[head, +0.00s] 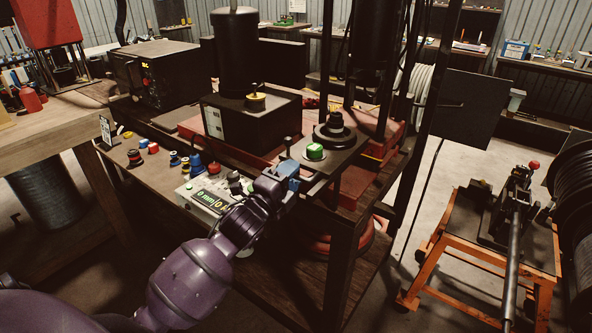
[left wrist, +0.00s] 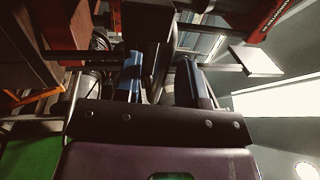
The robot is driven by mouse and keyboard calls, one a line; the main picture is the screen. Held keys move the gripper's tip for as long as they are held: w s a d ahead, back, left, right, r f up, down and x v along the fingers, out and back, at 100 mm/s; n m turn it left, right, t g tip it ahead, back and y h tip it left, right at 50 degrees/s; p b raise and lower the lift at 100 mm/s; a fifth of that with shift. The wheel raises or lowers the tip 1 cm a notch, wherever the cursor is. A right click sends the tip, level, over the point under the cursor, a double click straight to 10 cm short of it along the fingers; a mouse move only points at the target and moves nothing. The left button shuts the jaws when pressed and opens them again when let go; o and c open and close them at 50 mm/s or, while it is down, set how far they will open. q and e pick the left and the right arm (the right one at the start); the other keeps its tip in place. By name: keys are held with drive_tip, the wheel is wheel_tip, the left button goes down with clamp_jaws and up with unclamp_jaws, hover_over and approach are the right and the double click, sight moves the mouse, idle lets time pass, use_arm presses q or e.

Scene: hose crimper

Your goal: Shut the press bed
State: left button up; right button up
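The press is a dark machine on a red base (head: 228,150) on the wooden bench. A flat dark plate (head: 345,152), which looks like the press bed, juts out at its front right. It carries a green-topped round piece (head: 315,152) and a stepped black die (head: 335,128). My left gripper (head: 288,172) is at the plate's near left edge, by a small dark upright post (head: 288,146). In the left wrist view its blue fingers (left wrist: 160,80) stand apart, with a dark upright piece between or behind them. I cannot tell whether they touch it. My right gripper is out of view.
Dark upright posts (head: 425,75) stand right of the plate. An orange-framed stand (head: 480,255) is at the right, with open floor between.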

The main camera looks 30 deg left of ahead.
use_arm(q)
drive_tip(key=s+f, duration=0.1)
drive_tip(key=s, duration=0.7)
drive_tip(key=shift+s+a+f+b, duration=0.2)
drive_tip(key=shift+s+a+b, duration=0.05)
drive_tip(key=shift+a+b, duration=0.15)
